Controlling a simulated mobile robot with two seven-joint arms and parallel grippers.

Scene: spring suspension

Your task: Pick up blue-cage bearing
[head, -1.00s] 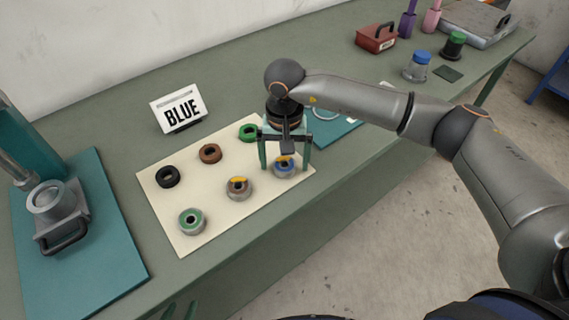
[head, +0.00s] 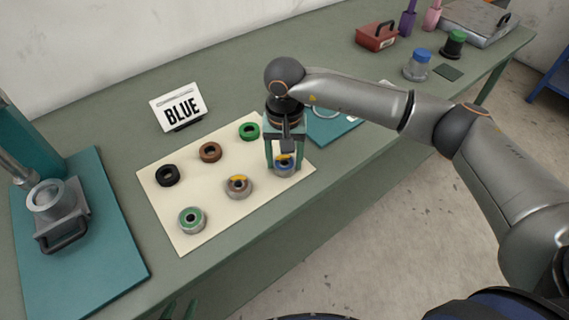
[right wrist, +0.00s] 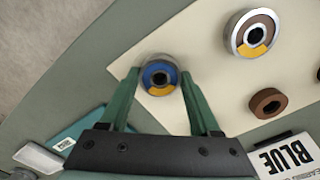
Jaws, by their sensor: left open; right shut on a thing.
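The blue-cage bearing (head: 285,169), a metal ring with a blue inner part and a yellow-orange patch, sits at the right end of the cream mat (head: 214,228). My right gripper (head: 283,164) points down over it, shut on its sides. In the right wrist view the blue-cage bearing (right wrist: 160,76) lies between the fingertips of my right gripper (right wrist: 160,80), still at the mat. Only the green fingers of my left gripper (head: 180,311) show at the bottom edge of the head view; they are apart with nothing seen between them.
A brown-cage bearing (head: 238,187) and a green one (head: 192,221) share the mat with black (head: 168,176), brown (head: 210,153) and green rings (head: 249,131). A BLUE sign (head: 180,108) stands behind. A teal press (head: 48,205) is at left, a teal plate (head: 335,130) at right.

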